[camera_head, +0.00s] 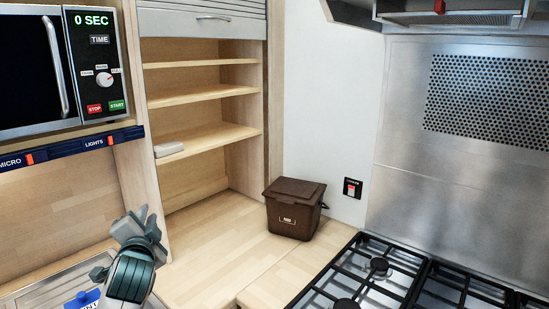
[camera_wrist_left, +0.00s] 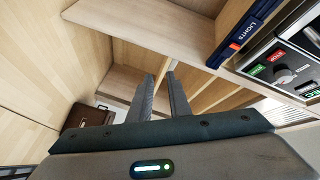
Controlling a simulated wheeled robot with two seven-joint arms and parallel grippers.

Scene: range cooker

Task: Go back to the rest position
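My left gripper (camera_head: 138,225) shows at the lower left of the head view, in front of the wooden cabinet side and over the metal worktop. In the left wrist view its two grey fingers (camera_wrist_left: 161,92) stand apart with a gap between them, and nothing is held. My right gripper is in neither view.
A microwave (camera_head: 50,70) is at the upper left, above a blue switch strip (camera_head: 75,147). Open wooden shelves (camera_head: 205,100) hold a small pale object (camera_head: 168,149). A brown lidded bin (camera_head: 294,208) stands on the counter (camera_head: 215,255), left of the gas hob (camera_head: 370,275).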

